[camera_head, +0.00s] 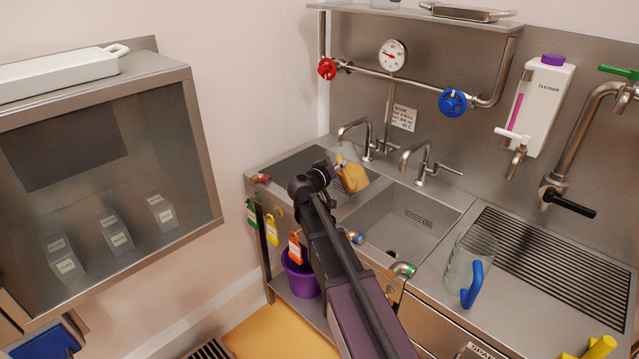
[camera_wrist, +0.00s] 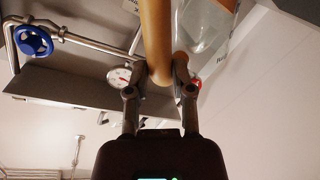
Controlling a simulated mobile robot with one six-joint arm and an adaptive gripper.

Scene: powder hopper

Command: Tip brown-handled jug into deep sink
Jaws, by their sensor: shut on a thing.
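My gripper (camera_head: 322,176) is shut on the brown handle of a clear jug. The jug's glass (camera_head: 344,152) shows just beyond the gripper, held in the air near the divide between the two basins. In the wrist view the tan handle (camera_wrist: 156,40) passes between the fingertips (camera_wrist: 160,78), with the clear jug body (camera_wrist: 205,22) beside it. The jug's exact tilt and contents are hard to tell. The right basin (camera_head: 405,222) looks deep, with a drain at its bottom. The left basin (camera_head: 295,165) is partly hidden by my arm, so its depth is unclear.
A clear jug with a blue handle (camera_head: 472,284) stands on the counter right of the basin, beside a ribbed drainboard (camera_head: 560,265). Two taps (camera_head: 420,165) rise behind the basins. A pipe with red and blue valves (camera_head: 453,102) runs above. A purple bucket (camera_head: 301,277) sits below.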

